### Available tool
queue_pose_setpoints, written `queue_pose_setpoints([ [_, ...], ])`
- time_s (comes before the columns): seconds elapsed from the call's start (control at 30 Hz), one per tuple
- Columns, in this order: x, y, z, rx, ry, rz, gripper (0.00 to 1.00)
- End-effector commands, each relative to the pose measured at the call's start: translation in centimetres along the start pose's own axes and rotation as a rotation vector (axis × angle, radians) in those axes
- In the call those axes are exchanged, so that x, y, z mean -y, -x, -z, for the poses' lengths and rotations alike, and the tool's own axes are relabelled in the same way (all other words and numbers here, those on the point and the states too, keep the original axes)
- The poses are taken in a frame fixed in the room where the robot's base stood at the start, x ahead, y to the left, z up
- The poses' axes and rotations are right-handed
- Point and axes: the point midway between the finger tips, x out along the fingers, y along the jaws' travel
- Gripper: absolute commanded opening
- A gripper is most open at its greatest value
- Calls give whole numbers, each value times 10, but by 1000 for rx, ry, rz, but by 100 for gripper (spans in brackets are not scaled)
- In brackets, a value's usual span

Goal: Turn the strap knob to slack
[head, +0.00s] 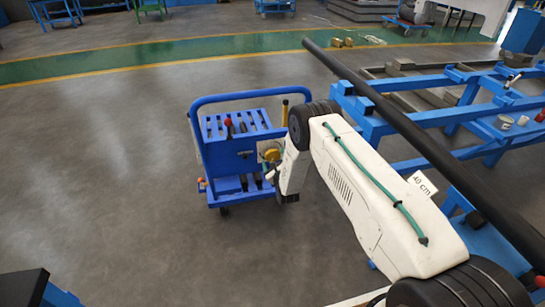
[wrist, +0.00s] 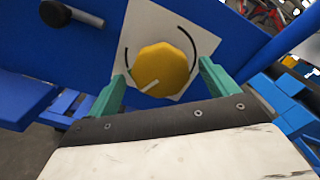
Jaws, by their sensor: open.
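The strap knob (wrist: 162,68) is a yellow, many-sided knob on a white plate (wrist: 200,35) fixed to a blue panel. A pale pointer line on the knob's face runs toward its lower left. Dark curved marks show on the plate on both sides of the knob. My gripper (wrist: 157,85) is open, with one green finger at the lower left of the knob and one at the lower right. I cannot tell whether either finger touches it. In the head view the knob (head: 271,154) shows small on the blue cart, left of my arm, and my fingers are hard to make out.
The blue cart (head: 238,187) stands on open grey floor. A long black pipe (head: 410,130) lies across a blue frame (head: 430,115) on the right, close to my arm. In the wrist view a dark handle (wrist: 60,13) sticks out at the upper left.

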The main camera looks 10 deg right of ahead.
Motion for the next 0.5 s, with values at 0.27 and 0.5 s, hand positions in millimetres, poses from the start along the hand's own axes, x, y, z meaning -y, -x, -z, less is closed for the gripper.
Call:
queue_pose_setpoints([
  [0.27, 0, -25, 0, 0, 1, 0, 86],
  [0.5, 0, -26, 0, -1, 2, -1, 86],
])
